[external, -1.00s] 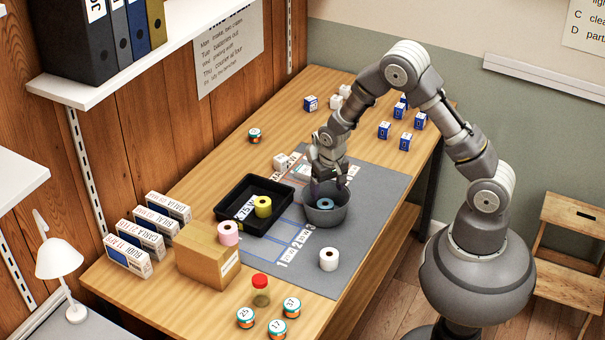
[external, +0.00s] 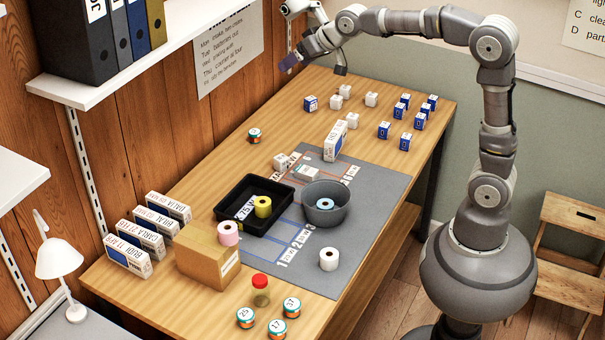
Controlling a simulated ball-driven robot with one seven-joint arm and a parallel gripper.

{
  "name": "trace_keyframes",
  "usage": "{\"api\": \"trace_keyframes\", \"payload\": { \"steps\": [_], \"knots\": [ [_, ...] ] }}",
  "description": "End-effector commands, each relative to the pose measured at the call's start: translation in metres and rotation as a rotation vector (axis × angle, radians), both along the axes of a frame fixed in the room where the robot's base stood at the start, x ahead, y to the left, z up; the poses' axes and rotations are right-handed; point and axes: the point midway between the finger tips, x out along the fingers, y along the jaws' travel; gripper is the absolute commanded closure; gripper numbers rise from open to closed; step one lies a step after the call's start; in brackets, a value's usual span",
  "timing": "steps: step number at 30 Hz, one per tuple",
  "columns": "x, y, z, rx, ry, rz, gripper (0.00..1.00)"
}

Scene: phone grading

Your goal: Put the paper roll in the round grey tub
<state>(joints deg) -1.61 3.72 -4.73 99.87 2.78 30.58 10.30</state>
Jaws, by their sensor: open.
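The round grey tub (external: 327,217) stands on the grey mat. A blue paper roll (external: 325,204) sits inside it, below the rim. A white roll (external: 329,259) stands on the mat in front of the tub. My gripper (external: 315,67) is raised high over the far end of the table, well away from the tub. Its fingers are spread wide and nothing is between them.
The cardboard box (external: 205,258) is at the near left, beside several white boxes (external: 128,256). A tall white box (external: 335,139) stands beyond the tub. Small blue and white cubes (external: 405,141) are at the far end. A red-capped jar (external: 260,291) and several tins (external: 277,328) stand in front.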

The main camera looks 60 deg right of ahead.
Motion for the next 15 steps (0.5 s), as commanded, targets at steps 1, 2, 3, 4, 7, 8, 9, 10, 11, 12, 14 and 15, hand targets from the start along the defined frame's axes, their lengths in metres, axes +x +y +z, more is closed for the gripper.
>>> {"api": "trace_keyframes", "payload": {
  "steps": [1,2,3,4,7,8,9,10,11,12,14,15],
  "knots": [
    [-0.013,0.004,0.06,-0.029,-0.106,0.031,0.21],
    [-0.022,0.006,0.093,-0.051,-0.163,0.05,0.21],
    [-0.037,0.009,0.132,-0.078,-0.235,0.07,0.21],
    [-0.049,0.011,0.159,-0.098,-0.283,0.083,0.21],
    [-0.088,0.017,0.229,-0.156,-0.414,0.115,0.21],
    [-0.098,0.018,0.243,-0.171,-0.443,0.121,0.21],
    [-0.11,0.02,0.26,-0.187,-0.476,0.128,0.21],
    [-0.117,0.021,0.269,-0.197,-0.494,0.133,0.21],
    [-0.123,0.022,0.276,-0.205,-0.51,0.135,0.21],
    [-0.129,0.023,0.283,-0.212,-0.523,0.138,0.21],
    [-0.133,0.023,0.289,-0.219,-0.535,0.14,0.21],
    [-0.135,0.023,0.29,-0.221,-0.538,0.141,0.21]
  ]
}}
